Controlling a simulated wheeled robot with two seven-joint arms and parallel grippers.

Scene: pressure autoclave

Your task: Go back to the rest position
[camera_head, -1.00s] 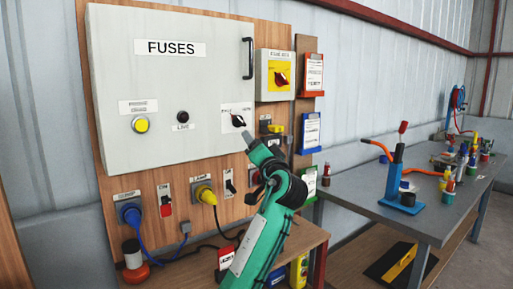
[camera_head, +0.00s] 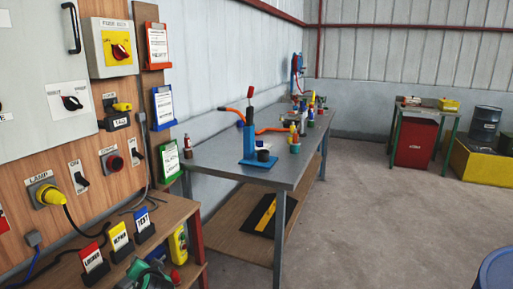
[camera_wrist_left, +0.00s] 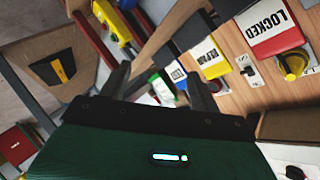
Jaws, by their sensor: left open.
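My left gripper (camera_wrist_left: 160,88) shows in the left wrist view with its two dark fingers apart and nothing between them. Beyond the fingers are the wooden panel and the label holders, with no visible contact. In the head view only a green and black part of my left arm shows at the bottom edge, by the small wooden shelf (camera_head: 180,208). The fingers are not clear there. My right gripper is in neither view.
The fuse panel (camera_head: 40,90) with a yellow lamp plug (camera_head: 50,194) and switches stands at the left. Red, yellow and blue label holders (camera_head: 120,243) stand on the shelf. A grey workbench (camera_head: 225,165) holds a blue press (camera_head: 250,140).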

